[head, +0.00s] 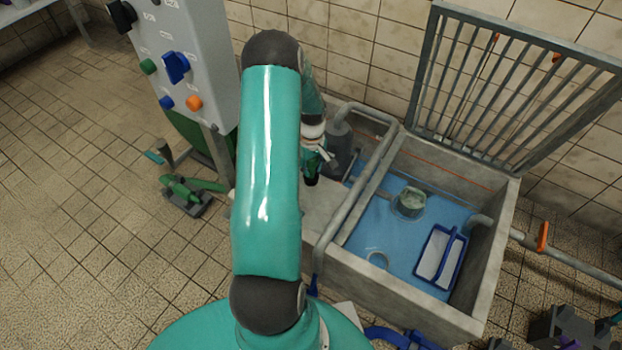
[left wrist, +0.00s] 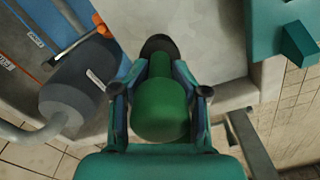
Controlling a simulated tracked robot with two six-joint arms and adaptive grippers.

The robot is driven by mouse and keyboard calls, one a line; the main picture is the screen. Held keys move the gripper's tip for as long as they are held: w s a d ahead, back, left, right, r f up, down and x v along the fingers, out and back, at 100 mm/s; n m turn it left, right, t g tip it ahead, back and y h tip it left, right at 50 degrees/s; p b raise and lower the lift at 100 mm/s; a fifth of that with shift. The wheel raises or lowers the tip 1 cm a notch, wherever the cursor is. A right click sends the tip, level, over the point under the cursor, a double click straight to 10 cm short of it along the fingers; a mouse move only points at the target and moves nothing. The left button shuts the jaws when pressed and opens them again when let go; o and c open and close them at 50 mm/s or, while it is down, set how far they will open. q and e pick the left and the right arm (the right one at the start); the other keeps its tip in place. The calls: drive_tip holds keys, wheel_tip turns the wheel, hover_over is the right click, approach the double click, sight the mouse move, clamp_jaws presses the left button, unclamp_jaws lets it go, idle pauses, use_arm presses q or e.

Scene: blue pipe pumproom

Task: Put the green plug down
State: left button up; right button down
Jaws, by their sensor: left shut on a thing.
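My left gripper (head: 318,150) is shut on the green plug (left wrist: 160,108). In the left wrist view the plug sits between the two fingers (left wrist: 160,98), with its dark round end (left wrist: 158,46) pointing away from the palm. In the head view the plug (head: 310,168) shows small and dark-ended, over the pale ledge (head: 318,208) at the left of the basin. I cannot tell whether its end touches the ledge. My left arm hides part of that area. My right gripper is in neither view.
The concrete basin (head: 400,302) holds blue water, a blue tray (head: 439,258) and a grey round fitting (head: 409,203). A grey pump (left wrist: 72,92) stands beside the ledge. A barred grate (head: 520,85) is raised behind. A control panel (head: 180,45) stands at left.

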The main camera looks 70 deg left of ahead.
sight(311, 176)
use_arm(q)
drive_tip(key=shift+f+b, duration=0.7)
drive_tip(key=shift+f, duration=1.75)
drive_tip(key=shift+f, duration=0.15)
drive_tip(key=o, duration=1.3)
drive_tip(key=shift+c, duration=0.2)
drive_tip(key=shift+r, duration=0.3)
wheel_tip(311, 176, up, 12)
drive_tip(key=p, duration=0.4)
drive_tip(key=shift+f, duration=0.1)
